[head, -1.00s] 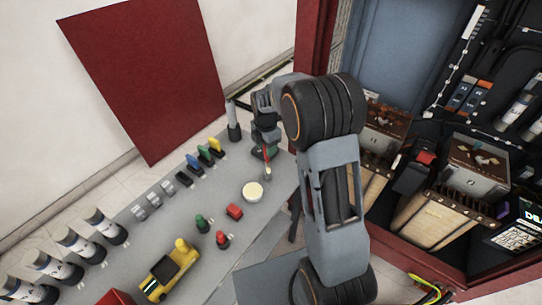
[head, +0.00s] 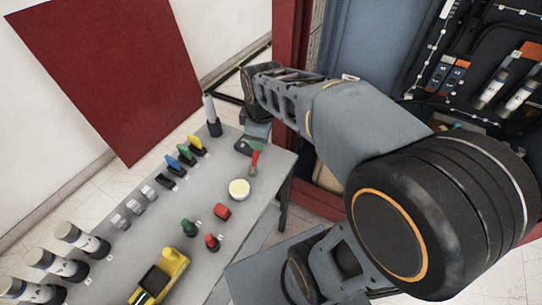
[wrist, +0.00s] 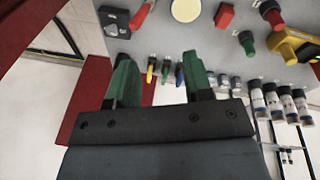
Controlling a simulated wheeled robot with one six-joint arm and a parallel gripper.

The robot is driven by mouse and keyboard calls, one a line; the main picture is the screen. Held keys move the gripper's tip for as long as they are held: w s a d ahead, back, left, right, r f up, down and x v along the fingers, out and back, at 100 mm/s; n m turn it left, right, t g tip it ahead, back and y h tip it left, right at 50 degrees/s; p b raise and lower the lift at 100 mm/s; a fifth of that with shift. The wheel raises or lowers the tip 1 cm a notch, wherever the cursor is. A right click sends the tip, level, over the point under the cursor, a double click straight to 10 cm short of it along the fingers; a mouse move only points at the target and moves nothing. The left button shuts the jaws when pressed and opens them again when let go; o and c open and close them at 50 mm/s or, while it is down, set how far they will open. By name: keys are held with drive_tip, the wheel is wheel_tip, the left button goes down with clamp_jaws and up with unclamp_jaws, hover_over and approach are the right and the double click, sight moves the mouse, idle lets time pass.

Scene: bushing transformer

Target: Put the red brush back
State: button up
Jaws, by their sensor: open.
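The red brush (head: 254,161) is on the grey table near its far right corner, beside a small dark block. In the wrist view, its red handle (wrist: 142,14) shows at the top edge, partly cut off. My gripper (wrist: 161,75) has two green fingers spread apart with nothing between them. The brush is outside the fingers, above them in that picture. In the head view, only a green finger part (head: 257,146) shows at the end of my arm, close to the brush in the picture. I cannot tell the gap between them.
The grey table (head: 150,235) holds a cream disc (head: 239,188), a red block (head: 222,211), red and green knobs, a yellow tool (head: 160,276), small coloured clips and several cylinders. A red panel (head: 105,75) leans at the wall. An open equipment cabinet stands right.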

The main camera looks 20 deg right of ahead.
drive_tip(key=s+m+t, duration=0.2)
drive_tip(key=s+m, duration=0.6)
drive_tip(key=m, duration=0.2)
drive_tip(key=shift+f+m, duration=0.25)
drive_tip(key=shift+m, duration=0.15)
drive_tip(key=shift+a, duration=0.1)
wheel_tip(320, 180, up, 15)
drive_tip(key=t+p, duration=0.1)
drive_tip(key=p, duration=1.1)
drive_tip(key=shift+s+f, duration=0.15)
drive_tip(key=shift+s, duration=0.2)
